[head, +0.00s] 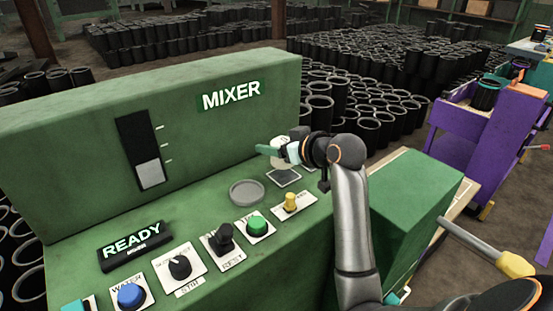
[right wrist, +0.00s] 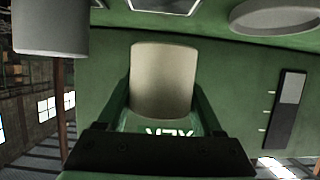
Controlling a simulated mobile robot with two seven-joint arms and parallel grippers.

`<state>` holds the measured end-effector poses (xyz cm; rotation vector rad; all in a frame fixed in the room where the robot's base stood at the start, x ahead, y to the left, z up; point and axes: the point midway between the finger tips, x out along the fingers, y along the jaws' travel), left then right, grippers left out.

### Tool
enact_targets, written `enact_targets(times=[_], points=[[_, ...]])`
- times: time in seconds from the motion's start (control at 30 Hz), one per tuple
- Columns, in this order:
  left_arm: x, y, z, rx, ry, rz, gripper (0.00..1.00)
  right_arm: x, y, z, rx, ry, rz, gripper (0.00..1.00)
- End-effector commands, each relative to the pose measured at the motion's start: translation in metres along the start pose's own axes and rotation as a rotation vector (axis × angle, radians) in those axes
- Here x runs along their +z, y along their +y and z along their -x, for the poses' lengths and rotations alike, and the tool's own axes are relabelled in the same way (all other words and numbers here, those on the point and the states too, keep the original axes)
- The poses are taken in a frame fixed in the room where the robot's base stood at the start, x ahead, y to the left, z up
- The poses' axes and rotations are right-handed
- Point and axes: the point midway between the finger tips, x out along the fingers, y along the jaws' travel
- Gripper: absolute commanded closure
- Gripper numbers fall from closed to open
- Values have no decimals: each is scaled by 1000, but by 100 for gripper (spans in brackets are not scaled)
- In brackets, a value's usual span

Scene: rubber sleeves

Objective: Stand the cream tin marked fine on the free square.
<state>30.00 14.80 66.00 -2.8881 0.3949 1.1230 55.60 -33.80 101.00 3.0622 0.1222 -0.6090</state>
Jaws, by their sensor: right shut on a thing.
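My right gripper (head: 273,150) reaches in over the green mixer console. Its green fingers are shut around a pale cream tin (head: 279,141), which also shows between the fingers in the right wrist view (right wrist: 163,80). The tin appears to be above the console top, close to the upright panel. No mark on it can be read. A bare dark square with a white outline (head: 283,177) lies on the console below the gripper; its edge shows in the right wrist view (right wrist: 160,4). A second pale tin (right wrist: 50,25) stands beside the held one. My left gripper is not in view.
A round grey dish (head: 247,192) lies left of the square. A yellow knob (head: 291,202), a green button (head: 257,224) and a black lever (head: 222,239) stand nearer. The upright panel marked MIXER (head: 231,96) rises behind. A purple cart (head: 500,135) is at the right.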

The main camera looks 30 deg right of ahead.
Motion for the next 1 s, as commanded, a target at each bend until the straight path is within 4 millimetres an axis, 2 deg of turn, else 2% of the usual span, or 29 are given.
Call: enact_targets(times=[0.07,0.27,0.7,0.73,0.97,1.0], points=[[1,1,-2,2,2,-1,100,8,6,-6,1,-2,-4,100],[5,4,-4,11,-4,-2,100,32,6,-17,-1,0,-4,100],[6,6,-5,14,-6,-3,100,38,6,-19,0,0,-1,100],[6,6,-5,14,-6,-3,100,38,6,-19,0,-1,-1,29],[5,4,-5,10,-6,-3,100,38,6,-19,0,-1,-2,3],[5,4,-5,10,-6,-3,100,38,6,-19,0,-1,-2,2]])
